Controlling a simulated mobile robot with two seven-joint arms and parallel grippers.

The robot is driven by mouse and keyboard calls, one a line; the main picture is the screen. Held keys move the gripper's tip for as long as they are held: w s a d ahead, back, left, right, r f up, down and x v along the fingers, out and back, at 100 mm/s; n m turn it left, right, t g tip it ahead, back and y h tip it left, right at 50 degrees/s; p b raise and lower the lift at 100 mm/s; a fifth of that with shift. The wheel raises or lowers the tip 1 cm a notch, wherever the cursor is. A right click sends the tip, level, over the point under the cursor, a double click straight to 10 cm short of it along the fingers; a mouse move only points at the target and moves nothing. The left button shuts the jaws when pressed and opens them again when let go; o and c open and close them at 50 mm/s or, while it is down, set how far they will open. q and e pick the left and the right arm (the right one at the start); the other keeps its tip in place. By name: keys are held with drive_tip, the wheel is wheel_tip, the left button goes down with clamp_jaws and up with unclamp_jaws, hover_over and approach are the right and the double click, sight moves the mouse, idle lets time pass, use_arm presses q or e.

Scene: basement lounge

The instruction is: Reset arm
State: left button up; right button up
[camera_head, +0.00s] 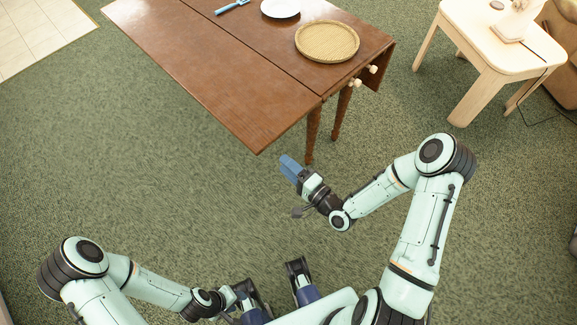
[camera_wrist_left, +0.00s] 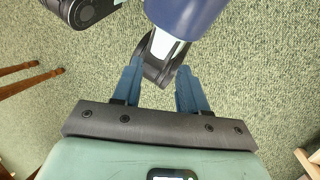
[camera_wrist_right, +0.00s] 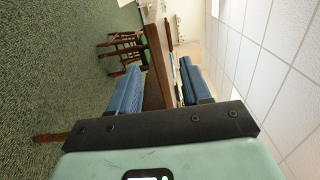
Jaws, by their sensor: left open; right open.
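My left gripper (camera_head: 238,300) is low at the bottom of the head view, close to my own base and partly hidden among my own parts. In the left wrist view its two blue fingers (camera_wrist_left: 157,85) are spread apart, with no object between them. My right gripper (camera_head: 290,168) is held out in front of the table's near corner, its fingers pointing up and left in the head view. In the right wrist view its blue fingers (camera_wrist_right: 158,75) are apart and empty, and the table shows beyond them.
A brown wooden table (camera_head: 245,85) stands ahead, bearing a woven round tray (camera_head: 327,41), a white plate (camera_head: 280,8) and a blue utensil (camera_head: 232,6). A pale side table (camera_head: 490,50) is at upper right. Green carpet (camera_head: 150,170) is clear at left.

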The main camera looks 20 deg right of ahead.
idle(0.3)
drive_tip(key=s+a+f+n+g+h+p, duration=0.1)
drive_tip(key=s+a+f+n+g+p, duration=0.35)
drive_tip(key=s+f+g, duration=0.35)
drive_tip(key=s+f+n+g+h+p, duration=0.1)
drive_tip(key=s+g, duration=0.3)
drive_tip(key=s, duration=0.4)
drive_tip(key=s+f+n+g+h+p, duration=0.1)
drive_tip(key=s+f+n+g+p, duration=0.2)
drive_tip(key=s, duration=0.5)
drive_tip(key=n+g+p, duration=0.1)
drive_tip(key=g, duration=0.1)
drive_tip(key=shift+s+d+f+g+p, duration=0.15)
drive_tip(key=shift+s+f+g+p, duration=0.05)
drive_tip(key=shift+f+g+p, duration=0.15)
